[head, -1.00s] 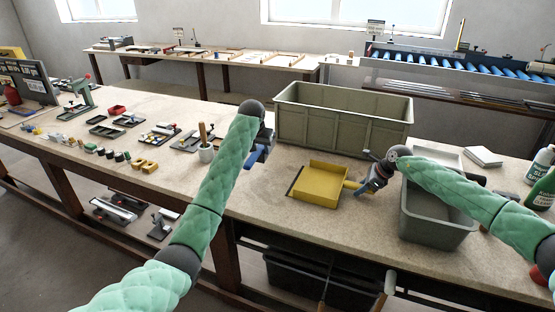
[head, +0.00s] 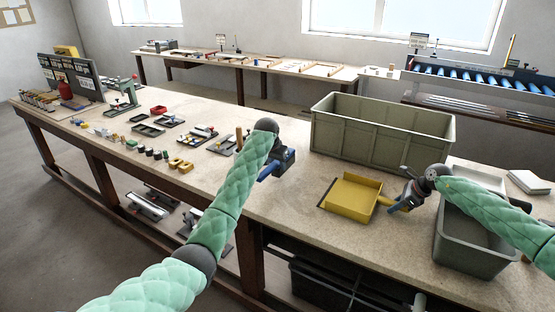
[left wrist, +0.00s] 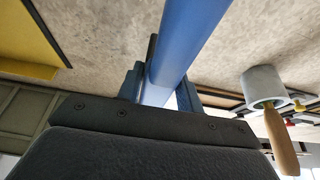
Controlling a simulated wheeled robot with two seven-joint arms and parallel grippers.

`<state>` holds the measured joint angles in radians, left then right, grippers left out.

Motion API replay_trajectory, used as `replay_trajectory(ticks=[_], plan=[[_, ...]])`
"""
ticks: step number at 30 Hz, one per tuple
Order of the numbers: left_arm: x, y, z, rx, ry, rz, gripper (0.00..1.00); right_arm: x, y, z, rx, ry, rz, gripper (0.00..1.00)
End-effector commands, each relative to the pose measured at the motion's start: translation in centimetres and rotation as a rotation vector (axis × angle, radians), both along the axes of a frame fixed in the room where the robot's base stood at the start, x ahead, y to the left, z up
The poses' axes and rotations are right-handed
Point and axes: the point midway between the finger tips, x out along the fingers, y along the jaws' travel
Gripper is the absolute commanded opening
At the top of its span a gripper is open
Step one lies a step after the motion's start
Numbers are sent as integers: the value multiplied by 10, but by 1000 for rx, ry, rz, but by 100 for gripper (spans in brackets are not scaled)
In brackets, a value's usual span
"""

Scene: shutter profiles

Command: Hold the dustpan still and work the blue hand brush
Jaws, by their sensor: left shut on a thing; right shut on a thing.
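The yellow dustpan (head: 350,197) lies on the workbench, its handle toward the right. My right gripper (head: 405,200) is shut on the dustpan's handle. My left gripper (head: 278,166) is left of the dustpan, above the bench, shut on the blue hand brush (head: 266,173). In the left wrist view the brush's blue handle (left wrist: 188,38) runs up from between the jaws of my left gripper (left wrist: 162,90). The dustpan's edge (left wrist: 32,45) shows at the upper left there. The bristles are not clearly visible.
A large green-grey crate (head: 380,140) stands behind the dustpan. A smaller grey bin (head: 470,243) is at the right, under my right arm. A pot with a wooden-handled tool (left wrist: 262,84) stands near my left gripper. Bench in front of the dustpan is clear.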

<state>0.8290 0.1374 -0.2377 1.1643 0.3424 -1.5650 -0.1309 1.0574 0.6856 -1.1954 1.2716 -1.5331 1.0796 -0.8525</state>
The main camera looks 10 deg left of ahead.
Motion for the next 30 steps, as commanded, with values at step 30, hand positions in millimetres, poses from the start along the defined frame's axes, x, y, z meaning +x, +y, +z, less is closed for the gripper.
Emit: replay_trajectory(ticks=[30], plan=[[0,0,-12,0,-1,0,18,0,0,0,0,1,1,9]])
